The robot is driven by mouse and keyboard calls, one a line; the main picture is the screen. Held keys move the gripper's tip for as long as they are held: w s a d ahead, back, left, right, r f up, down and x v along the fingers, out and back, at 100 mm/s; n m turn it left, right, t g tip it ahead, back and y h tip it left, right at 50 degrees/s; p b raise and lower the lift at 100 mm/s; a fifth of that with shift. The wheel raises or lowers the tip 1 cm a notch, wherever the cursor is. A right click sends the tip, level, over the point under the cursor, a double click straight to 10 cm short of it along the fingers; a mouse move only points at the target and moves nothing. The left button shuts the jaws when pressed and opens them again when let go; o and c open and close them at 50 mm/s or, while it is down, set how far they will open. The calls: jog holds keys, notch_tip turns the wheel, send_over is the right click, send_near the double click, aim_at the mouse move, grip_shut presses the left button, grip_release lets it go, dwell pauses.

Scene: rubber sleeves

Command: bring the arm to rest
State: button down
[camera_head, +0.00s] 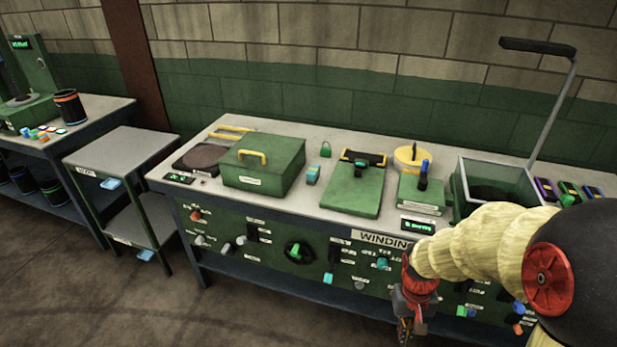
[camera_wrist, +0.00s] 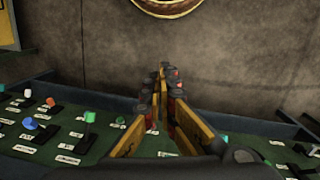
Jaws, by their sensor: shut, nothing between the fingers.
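My gripper (camera_head: 405,327) hangs at the end of my arm in the head view, low in front of the bench's sloping control panel. My arm reaches in from the right edge, in a cream ribbed sleeve with a red wrist part. In the wrist view the two fingers of my gripper (camera_wrist: 163,72) lie close together and point ahead, with nothing between them. The fingertips show against a grey-brown surface. The gripper holds nothing, and I cannot tell its exact distance from the panel.
A small side table (camera_head: 122,147) stands left. Floor in front is clear.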

jog(key=s+a+r+t, duration=0.1)
jog(key=s+r+t, duration=0.1)
jog(key=r, duration=0.6)
jog(key=s+a+r+t, duration=0.2)
jog(key=s+r, duration=0.3)
jog(key=r, duration=0.3)
jog(key=s+a+r+n+t, duration=0.1)
jog(key=s+a+r+t, duration=0.1)
jog(key=r, duration=0.6)
jog(key=shift+s+a+r+t+y, duration=0.25)
jog(key=shift+s+r+t+y, duration=0.05)
jog(key=shift+s, duration=0.4)
